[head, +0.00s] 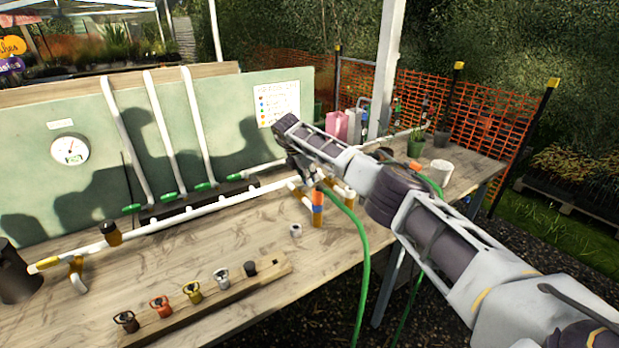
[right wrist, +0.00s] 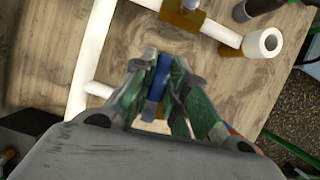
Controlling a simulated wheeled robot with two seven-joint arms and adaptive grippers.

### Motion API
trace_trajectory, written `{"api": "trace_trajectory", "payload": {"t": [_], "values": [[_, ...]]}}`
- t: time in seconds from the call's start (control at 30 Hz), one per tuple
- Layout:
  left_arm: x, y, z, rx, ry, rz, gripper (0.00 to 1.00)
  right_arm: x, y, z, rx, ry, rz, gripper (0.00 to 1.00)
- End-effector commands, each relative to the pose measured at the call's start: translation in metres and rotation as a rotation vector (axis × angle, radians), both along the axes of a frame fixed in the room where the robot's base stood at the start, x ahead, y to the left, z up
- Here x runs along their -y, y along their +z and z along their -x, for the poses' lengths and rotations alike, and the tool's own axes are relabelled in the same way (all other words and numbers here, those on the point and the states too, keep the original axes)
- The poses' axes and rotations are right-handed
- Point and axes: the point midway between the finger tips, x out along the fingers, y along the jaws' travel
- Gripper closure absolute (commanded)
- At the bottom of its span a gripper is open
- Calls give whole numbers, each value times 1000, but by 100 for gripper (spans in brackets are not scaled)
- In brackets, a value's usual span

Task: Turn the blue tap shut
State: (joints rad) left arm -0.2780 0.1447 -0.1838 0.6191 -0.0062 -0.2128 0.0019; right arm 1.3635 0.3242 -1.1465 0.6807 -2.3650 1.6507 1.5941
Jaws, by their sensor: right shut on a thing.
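The blue tap (right wrist: 162,76) shows in the right wrist view as a blue piece between the green-padded fingers of my right gripper (right wrist: 160,70). The fingers are shut on it and hide part of it. In the head view my right gripper (head: 303,172) points down at the right end of the white pipe run (head: 205,207). There, a blue band (head: 318,209) sits under an orange piece on a tan block; I cannot tell if it is the same part. How far the tap is turned cannot be told. My left gripper is out of view.
A wooden rack (head: 215,310) with several coloured fittings lies at the front edge. A green hose (head: 364,265) hangs past the table edge. A white mug (head: 441,172) and a potted plant (head: 416,146) stand at the right. A green board with a gauge (head: 70,149) stands behind.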

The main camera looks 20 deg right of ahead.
Motion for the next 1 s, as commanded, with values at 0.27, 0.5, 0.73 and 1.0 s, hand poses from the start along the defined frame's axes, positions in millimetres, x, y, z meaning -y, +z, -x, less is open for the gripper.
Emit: {"api": "trace_trajectory", "payload": {"t": [0.27, 0.5, 0.73, 1.0], "values": [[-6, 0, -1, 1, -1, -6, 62, 2, 3, 3, 7, -94, 1, 100], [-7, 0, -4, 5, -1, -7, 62, 2, 3, 3, 6, -107, 1, 100], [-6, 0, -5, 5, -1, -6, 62, 2, 3, 3, 6, -107, 1, 82], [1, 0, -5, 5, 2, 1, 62, 2, 1, 4, 3, -105, 0, 62]]}}
